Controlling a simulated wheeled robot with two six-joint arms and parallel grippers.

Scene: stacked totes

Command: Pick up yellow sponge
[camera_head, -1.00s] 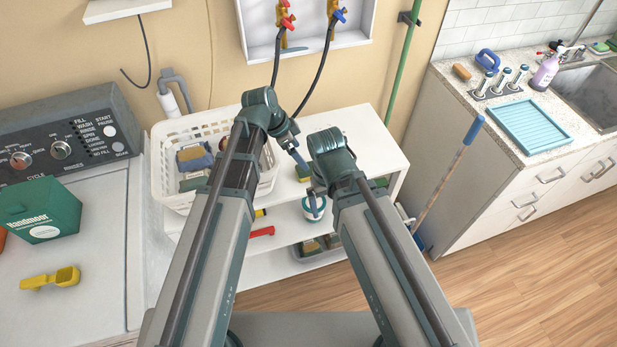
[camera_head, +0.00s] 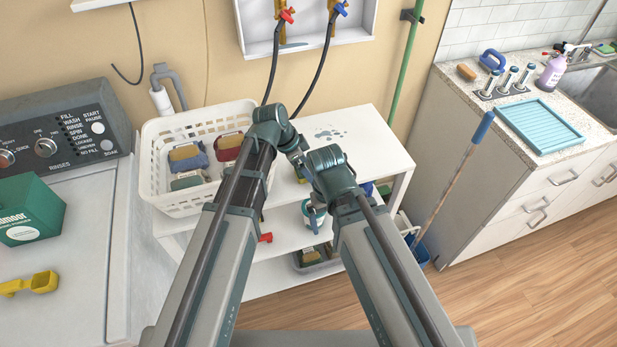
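A small yellow and green patch, perhaps the yellow sponge (camera_head: 302,179), shows on the white shelf top, mostly hidden behind my wrists. My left gripper (camera_head: 303,170) points down at the shelf top beside this patch; its fingers are too small and covered to read. My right gripper (camera_head: 314,218) hangs down in front of the shelf unit, and its fingers are also unclear. I cannot tell whether either gripper touches or holds anything.
A white basket (camera_head: 150,165) on the left of the white shelf unit (camera_head: 375,150) holds several tan-topped sponges or brushes. The shelf top is bare at the right, apart from wet-looking spots (camera_head: 330,134). A blue-handled stick (camera_head: 462,170) leans by the counter (camera_head: 500,135).

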